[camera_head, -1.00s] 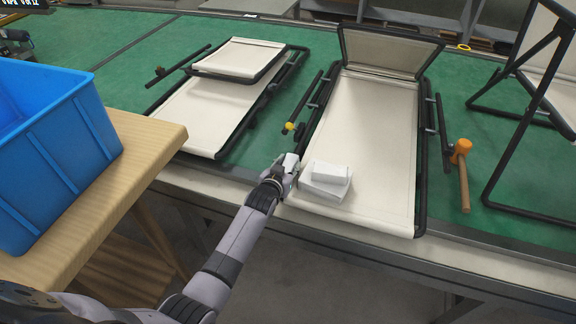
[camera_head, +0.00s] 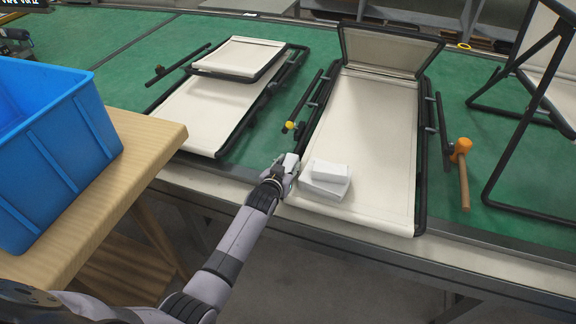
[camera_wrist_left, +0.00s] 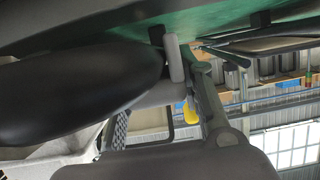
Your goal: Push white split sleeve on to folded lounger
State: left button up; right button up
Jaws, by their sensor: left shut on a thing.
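The folded lounger (camera_head: 375,130) lies on the green table top, with pale fabric, a black tube frame and its head part raised at the far end. My left gripper (camera_head: 290,166) is at its near left corner, beside the frame's left tube. It is shut on a small white piece, which looks like the split sleeve; the fingers hide most of it. In the left wrist view, the dark fingers (camera_wrist_left: 115,125) fill the near part, and a short light-grey piece (camera_wrist_left: 175,58) shows by a tube. Whether the sleeve is around the tube cannot be told. My right gripper is out of view.
White boxes (camera_head: 325,178) lie on the lounger's near end. A second lounger (camera_head: 205,105) lies to the left, and an orange-headed mallet (camera_head: 461,160) to the right. A blue crate (camera_head: 60,150) stands on a wooden table (camera_head: 150,135) at the left.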

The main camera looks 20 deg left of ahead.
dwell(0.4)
pick_arm(q)
jog(key=o, duration=1.2)
jog(key=v, duration=1.2)
jog(key=shift+f, duration=0.1)
